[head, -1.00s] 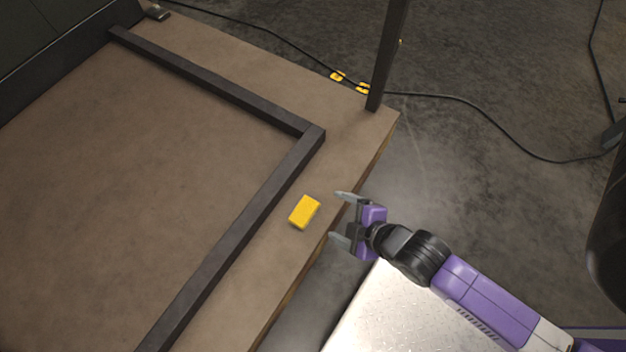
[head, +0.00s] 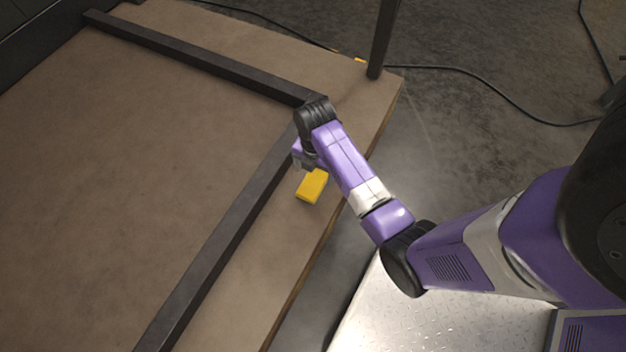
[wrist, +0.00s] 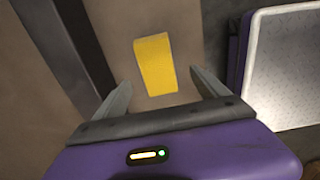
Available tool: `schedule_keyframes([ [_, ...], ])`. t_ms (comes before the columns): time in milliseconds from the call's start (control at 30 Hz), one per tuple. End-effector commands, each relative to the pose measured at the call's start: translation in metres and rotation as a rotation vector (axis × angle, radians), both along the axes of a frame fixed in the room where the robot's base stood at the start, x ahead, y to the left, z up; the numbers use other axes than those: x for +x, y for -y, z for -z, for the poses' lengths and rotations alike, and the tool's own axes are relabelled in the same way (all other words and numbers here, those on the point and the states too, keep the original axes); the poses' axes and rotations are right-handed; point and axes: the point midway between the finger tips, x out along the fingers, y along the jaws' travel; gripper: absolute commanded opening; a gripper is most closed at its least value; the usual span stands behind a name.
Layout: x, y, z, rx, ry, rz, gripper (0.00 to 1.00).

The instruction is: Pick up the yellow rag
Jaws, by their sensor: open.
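The yellow rag (head: 312,187) is a small folded yellow block lying on the brown board, between the dark frame bar and the board's right edge. In the wrist view the yellow rag (wrist: 155,64) lies ahead of and between the two open fingers, with bare board around it. My gripper (wrist: 160,92) is open and empty, its fingers apart from the rag. In the head view my gripper (head: 298,163) is over the board just beyond the rag, pointing down; its fingertips are mostly hidden by my own wrist.
A dark raised frame bar (head: 215,245) runs close to the left of the rag; it also shows in the wrist view (wrist: 75,45). A dark upright post (head: 383,40) stands at the board's far right corner. A black cable (head: 480,90) lies on the floor.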

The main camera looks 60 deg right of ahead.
Motion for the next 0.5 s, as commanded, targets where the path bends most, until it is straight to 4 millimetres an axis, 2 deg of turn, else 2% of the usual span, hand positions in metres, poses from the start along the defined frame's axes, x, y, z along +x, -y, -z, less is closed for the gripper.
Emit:
schedule_keyframes([
  [33, 0.000, 0.000, 0.009, 0.001, -0.001, 0.000, 0.84],
  [267, 0.002, 0.000, 0.026, -0.001, 0.001, 0.001, 0.84],
  [500, 0.005, 0.000, 0.061, -0.001, 0.001, 0.002, 0.84],
])
